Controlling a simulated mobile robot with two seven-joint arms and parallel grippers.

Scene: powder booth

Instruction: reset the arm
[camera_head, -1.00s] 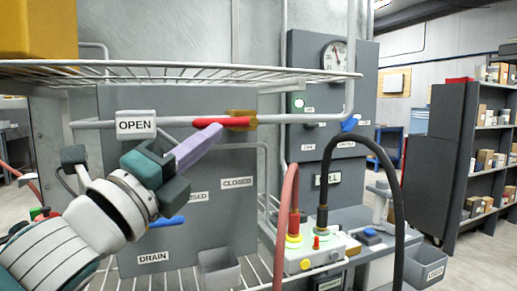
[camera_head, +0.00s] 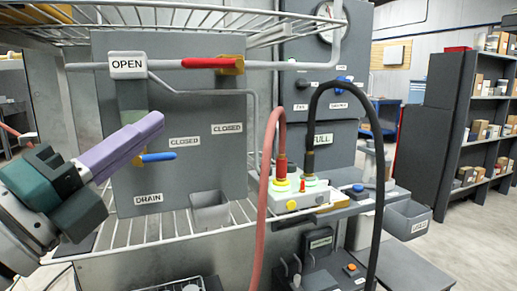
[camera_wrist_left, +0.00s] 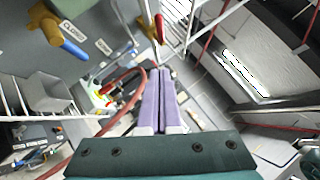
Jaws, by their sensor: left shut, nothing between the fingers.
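My left gripper (camera_head: 158,122) has purple fingers pressed together with nothing between them. In the head view it points up and right in front of the grey panel (camera_head: 205,110), close to the blue valve handle (camera_head: 158,157); whether it touches cannot be told. In the left wrist view the shut fingers (camera_wrist_left: 160,75) point away over the booth, with the blue handle (camera_wrist_left: 74,49) off to the left. My right gripper is in neither view.
A red-handled valve (camera_head: 210,63) sits on the pipe beside the OPEN label (camera_head: 128,65). A wire shelf (camera_head: 180,20) hangs above. A red hose (camera_head: 266,190) and a black hose (camera_head: 378,190) loop up from a white control box (camera_head: 298,199). Open floor lies to the right.

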